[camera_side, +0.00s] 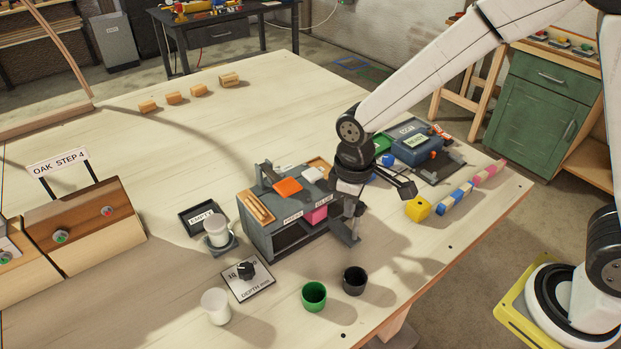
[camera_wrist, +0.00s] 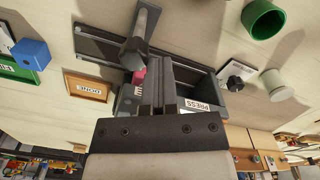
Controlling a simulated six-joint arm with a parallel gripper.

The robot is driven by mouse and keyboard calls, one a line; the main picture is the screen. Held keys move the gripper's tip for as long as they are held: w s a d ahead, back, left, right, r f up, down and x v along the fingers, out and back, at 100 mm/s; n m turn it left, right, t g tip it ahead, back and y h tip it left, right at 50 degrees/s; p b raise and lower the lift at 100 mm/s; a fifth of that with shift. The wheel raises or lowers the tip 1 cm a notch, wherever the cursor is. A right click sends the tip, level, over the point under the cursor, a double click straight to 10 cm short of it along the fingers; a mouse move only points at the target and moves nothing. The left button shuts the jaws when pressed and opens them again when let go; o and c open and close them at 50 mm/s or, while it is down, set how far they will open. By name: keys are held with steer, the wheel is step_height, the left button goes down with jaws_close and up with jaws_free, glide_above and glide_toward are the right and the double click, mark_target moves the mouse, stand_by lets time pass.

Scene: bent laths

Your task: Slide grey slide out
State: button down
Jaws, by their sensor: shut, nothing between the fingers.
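The grey press unit (camera_side: 285,238) stands on the bench, with a dark opening in front and a PRESS label. A second label, seemingly SLIDE, is at its right, above a pink block (camera_side: 316,216). A grey part (camera_side: 343,236) at the unit's right end is probably the slide or its handle; my gripper partly hides it. My gripper (camera_side: 353,207) points down beside that end, shut and empty. In the wrist view my fingers (camera_wrist: 158,64) are together next to the pink block (camera_wrist: 139,77) and a grey bar with a rounded end (camera_wrist: 138,45). I cannot tell whether they touch it.
An orange piece (camera_side: 288,187) and a white piece lie on top of the unit. Green (camera_side: 314,296) and black (camera_side: 355,281) cups stand in front, with a dial plate (camera_side: 248,281) at left. A yellow block (camera_side: 418,209) and blue box (camera_side: 415,148) are at right.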

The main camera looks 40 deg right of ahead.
steer(key=d, duration=0.8)
steer(key=shift+d, duration=0.15)
stand_by(2.5)
steer(key=shift+a, duration=0.6)
steer(key=shift+r, duration=0.1)
steer(key=shift+r, duration=2.9)
steer(key=shift+s, duration=0.1)
steer(key=s+d+f+m+t, duration=0.2)
steer(key=s+d+f+m, duration=0.2)
steer(key=s+m, duration=0.2)
steer(key=shift+s+t, duration=0.3)
steer(key=shift+s, duration=0.8)
